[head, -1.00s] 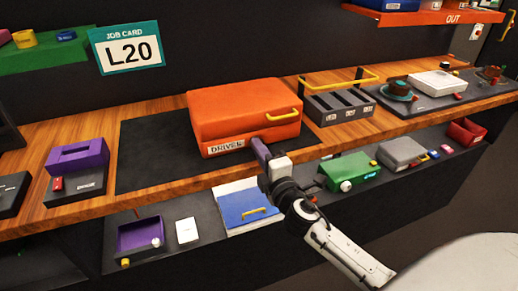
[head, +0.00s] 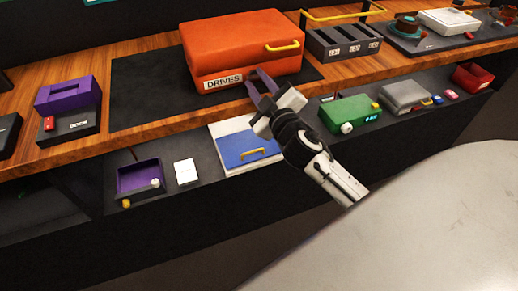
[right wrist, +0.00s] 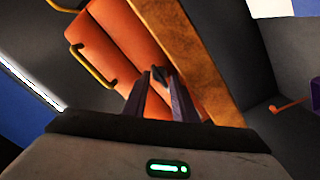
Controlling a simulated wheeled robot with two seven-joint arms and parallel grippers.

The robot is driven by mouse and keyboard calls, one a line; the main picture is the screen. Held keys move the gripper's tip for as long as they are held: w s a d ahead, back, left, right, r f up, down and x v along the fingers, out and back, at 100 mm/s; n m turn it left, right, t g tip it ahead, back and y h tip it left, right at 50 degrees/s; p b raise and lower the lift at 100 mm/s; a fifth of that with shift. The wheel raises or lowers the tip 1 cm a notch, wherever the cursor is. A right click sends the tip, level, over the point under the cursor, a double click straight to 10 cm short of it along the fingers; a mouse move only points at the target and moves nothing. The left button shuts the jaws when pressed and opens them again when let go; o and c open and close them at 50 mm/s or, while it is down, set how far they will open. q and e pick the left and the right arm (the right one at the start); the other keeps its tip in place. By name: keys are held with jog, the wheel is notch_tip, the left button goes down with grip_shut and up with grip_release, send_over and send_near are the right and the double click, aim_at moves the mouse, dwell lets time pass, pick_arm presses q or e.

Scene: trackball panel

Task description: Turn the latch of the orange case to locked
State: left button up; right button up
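The orange case (head: 240,45) sits closed on a dark mat on the bench, with a yellow handle (head: 283,47) and a "DRIVES" label (head: 223,81) on its front. My right gripper (head: 255,77) is at the case's front, right of the label, with its two purple fingers apart. In the right wrist view the fingers (right wrist: 160,78) point at the orange case (right wrist: 115,40), and a small dark piece, perhaps the latch (right wrist: 160,72), shows between the tips. I cannot tell whether they touch it or how it is turned. My left gripper is not in view.
A dark slotted rack (head: 343,40) stands right of the case. A purple holder (head: 70,95) is at the left. The mat (head: 150,85) left of the case is bare.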

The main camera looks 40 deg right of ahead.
jog(key=m+b, duration=0.1)
jog(key=m, duration=0.3)
jog(key=shift+d+m+b, duration=0.1)
jog(key=shift+m+b, duration=0.2)
jog(key=m+b, duration=0.1)
jog(key=m, duration=0.2)
jog(key=shift+d+m, duration=0.1)
jog(key=shift+m, duration=0.3)
jog(key=b+v, duration=0.2)
jog(key=v, duration=0.9)
jog(key=s+a+f+n+g+y, duration=0.1)
jog(key=s+a+f+g, duration=0.1)
jog(key=f, duration=0.6)
jog(key=s+a+f+n+g+y, duration=0.1)
jog(key=s+a+f+g+y, duration=0.1)
jog(key=a+f, duration=0.3)
jog(key=s+a+f+n+g+y, duration=0.1)
jog(key=s+a+f+g, duration=0.1)
jog(key=f, duration=0.9)
jog(key=shift+s+a+f+y, duration=0.25)
jog(key=shift+s+a+y, duration=0.05)
jog(key=shift+s+a, duration=0.6)
